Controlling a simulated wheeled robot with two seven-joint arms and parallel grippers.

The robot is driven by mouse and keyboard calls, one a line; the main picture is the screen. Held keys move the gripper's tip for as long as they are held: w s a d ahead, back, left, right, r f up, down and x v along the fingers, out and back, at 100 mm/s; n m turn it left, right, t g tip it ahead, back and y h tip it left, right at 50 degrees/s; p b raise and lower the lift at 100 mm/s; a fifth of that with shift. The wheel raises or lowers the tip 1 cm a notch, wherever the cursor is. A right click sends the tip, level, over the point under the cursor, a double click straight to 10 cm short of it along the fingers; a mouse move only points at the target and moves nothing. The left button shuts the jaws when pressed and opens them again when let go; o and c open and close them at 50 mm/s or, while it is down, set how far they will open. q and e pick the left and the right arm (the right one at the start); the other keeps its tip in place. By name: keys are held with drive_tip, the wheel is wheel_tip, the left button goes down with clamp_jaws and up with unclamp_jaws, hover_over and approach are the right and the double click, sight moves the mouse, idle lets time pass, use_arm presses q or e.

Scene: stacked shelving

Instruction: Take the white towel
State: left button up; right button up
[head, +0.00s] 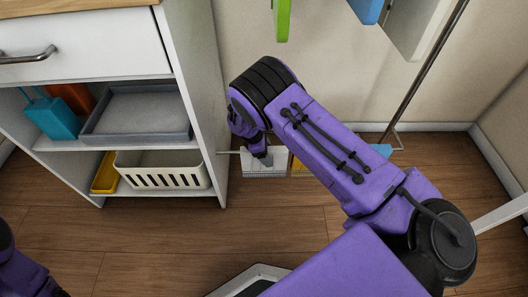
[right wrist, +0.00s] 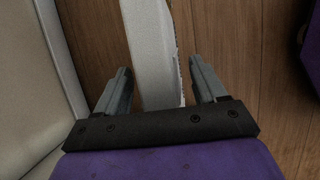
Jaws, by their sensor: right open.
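A white piece (head: 265,165), which could be the white towel, shows low by the wall, just right of the shelf unit. Whether it is cloth I cannot tell. My right gripper (head: 262,153) is over it and hides part of it. In the right wrist view, my right gripper (right wrist: 160,66) is open, with a long white strip (right wrist: 150,40) between its two fingers. My left gripper is not in view; only part of my left arm shows at the lower left.
The white shelf unit (head: 203,70) stands close left of my right gripper. It holds a grey tray (head: 137,110), a blue container (head: 53,118) and a white basket (head: 160,170). Green (head: 282,20) and white (head: 412,25) items hang above. A metal pole (head: 425,75) stands right.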

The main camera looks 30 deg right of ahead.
drive_tip(key=shift+f, duration=0.1)
clamp_jaws()
idle(0.4)
